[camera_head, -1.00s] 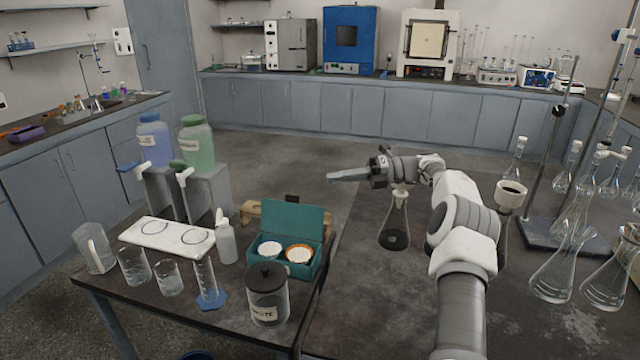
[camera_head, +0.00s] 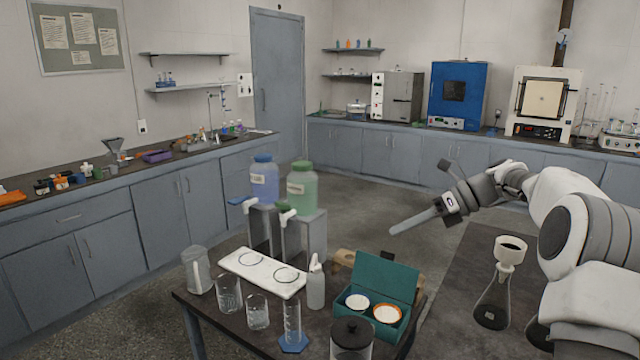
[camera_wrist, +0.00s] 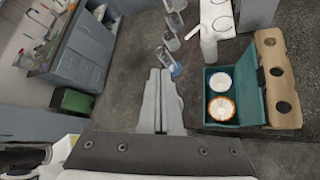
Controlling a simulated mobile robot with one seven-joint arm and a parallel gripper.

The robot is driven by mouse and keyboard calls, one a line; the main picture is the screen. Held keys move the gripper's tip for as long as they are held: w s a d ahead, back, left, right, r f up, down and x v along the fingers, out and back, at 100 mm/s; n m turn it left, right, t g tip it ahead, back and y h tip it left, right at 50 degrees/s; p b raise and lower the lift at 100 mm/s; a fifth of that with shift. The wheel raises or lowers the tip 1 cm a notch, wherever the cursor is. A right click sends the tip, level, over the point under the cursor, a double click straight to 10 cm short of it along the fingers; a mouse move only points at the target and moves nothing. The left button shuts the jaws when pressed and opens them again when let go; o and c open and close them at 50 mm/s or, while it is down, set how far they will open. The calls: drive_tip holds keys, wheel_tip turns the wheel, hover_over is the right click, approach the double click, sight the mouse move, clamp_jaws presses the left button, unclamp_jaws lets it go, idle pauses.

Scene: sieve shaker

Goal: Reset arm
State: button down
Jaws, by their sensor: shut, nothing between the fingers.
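My gripper (camera_head: 394,232) is in the air above the gap between the two dark benches, at the right of the head view. Its long fingers are together and hold nothing. In the wrist view my gripper (camera_wrist: 160,74) points up the picture, with its fingers side by side. The teal box also shows in the head view (camera_head: 388,272), apart from my gripper and lower left of the arm.
A flask with a funnel (camera_head: 494,300) stands on the right bench below my arm. Blue and green carboys (camera_head: 302,186) stand behind. Open floor lies beyond.

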drive_tip(key=s+a+r+n+h+p, duration=0.1)
drive_tip(key=s+a+r+n+h, duration=0.25)
drive_tip(key=s+n, duration=0.45)
drive_tip(key=s+a+r+n+h, duration=0.2)
drive_tip(key=s+a+n+h, duration=0.25)
drive_tip(key=s, duration=0.55)
drive_tip(key=s+d+f+n+t+h+p, duration=0.1)
drive_tip(key=s+d+f+n+t, duration=0.1)
drive_tip(key=s+n, duration=0.5)
drive_tip(key=s+d+f+n+t+h, duration=0.1)
drive_tip(key=s+d+f+n+h, duration=0.1)
drive_tip(key=s+n, duration=0.5)
drive_tip(key=s, duration=0.4)
drive_tip(key=shift+f+t+p, duration=0.15)
drive_tip(key=shift+t+p, duration=0.25)
